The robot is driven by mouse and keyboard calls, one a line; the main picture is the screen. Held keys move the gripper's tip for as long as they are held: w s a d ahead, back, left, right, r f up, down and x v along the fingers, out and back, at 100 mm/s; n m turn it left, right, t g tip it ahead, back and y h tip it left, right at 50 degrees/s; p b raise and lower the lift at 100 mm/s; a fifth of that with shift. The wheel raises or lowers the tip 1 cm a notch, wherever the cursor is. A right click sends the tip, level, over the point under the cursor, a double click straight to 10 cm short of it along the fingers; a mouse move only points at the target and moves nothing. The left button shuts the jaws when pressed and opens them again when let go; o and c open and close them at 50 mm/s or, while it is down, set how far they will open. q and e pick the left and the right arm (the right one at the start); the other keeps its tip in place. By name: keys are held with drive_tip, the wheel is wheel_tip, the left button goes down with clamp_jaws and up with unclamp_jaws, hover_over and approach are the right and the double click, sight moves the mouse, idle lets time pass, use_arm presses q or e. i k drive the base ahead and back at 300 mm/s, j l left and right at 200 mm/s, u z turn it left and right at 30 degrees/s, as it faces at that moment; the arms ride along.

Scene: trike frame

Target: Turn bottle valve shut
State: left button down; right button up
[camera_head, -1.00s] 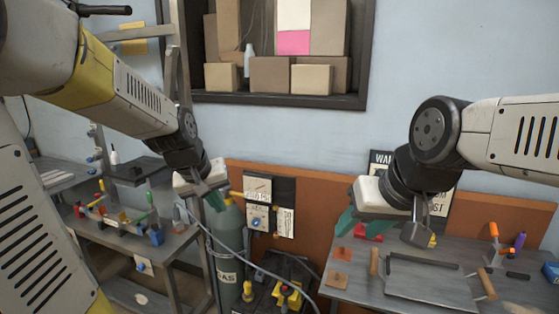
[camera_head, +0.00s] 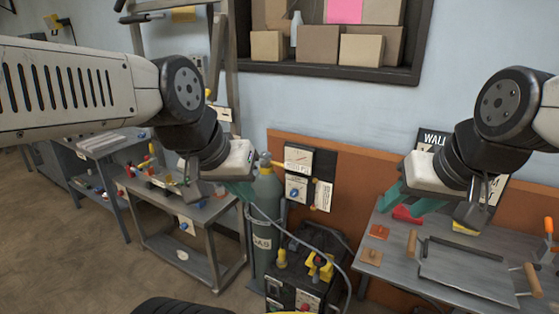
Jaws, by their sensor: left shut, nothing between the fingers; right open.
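The green gas bottle (camera_head: 267,202) stands upright at the middle, marked GAS, with a yellow valve piece (camera_head: 265,159) on its top. My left gripper (camera_head: 242,188), with teal fingers, is shut and empty. In the picture it lies just left of the bottle's upper part and below the valve; I cannot tell how far in front it is. My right gripper (camera_head: 408,203) is open and empty, over the back left of the workbench on the right, well away from the bottle.
A grey machine (camera_head: 292,293) with yellow parts and a hose stands right of the bottle. A metal shelf cart (camera_head: 205,217) stands to its left. The workbench (camera_head: 384,260) on the right carries a tray and tools. Bare floor (camera_head: 90,270) lies at the lower left.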

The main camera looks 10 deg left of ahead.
sight(266, 155)
drive_tip(key=i+j+u, duration=0.1)
drive_tip(key=i+j, duration=1.4)
drive_tip(key=j, duration=0.1)
